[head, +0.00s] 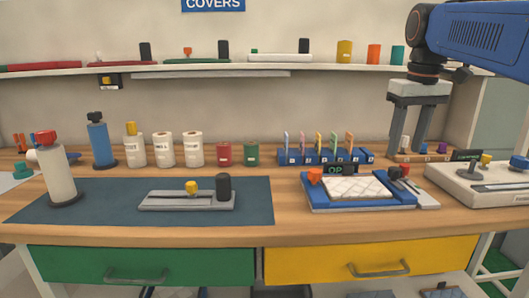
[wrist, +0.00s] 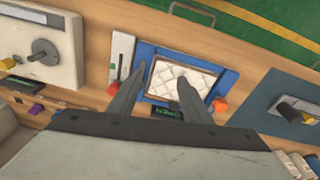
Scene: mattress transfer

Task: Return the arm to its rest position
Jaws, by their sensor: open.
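My gripper (head: 405,150) hangs from my blue arm at the upper right of the head view, fingers pointing down. Its two grey fingers are apart with nothing visible between them. In the wrist view the fingers (wrist: 162,76) reach over a white quilted mattress (wrist: 178,84). The mattress (head: 350,188) lies flat in a blue fixture (head: 320,203) on the bench. In the head view my gripper is behind and to the right of this fixture, apart from the mattress.
A wooden bench (head: 285,232) carries a dark mat (head: 105,213), bottles and rolls at left, and a blue rack (head: 320,157) behind the fixture. A cream machine (head: 470,188) stands at right, near the arm. A shelf (head: 320,69) runs along the wall.

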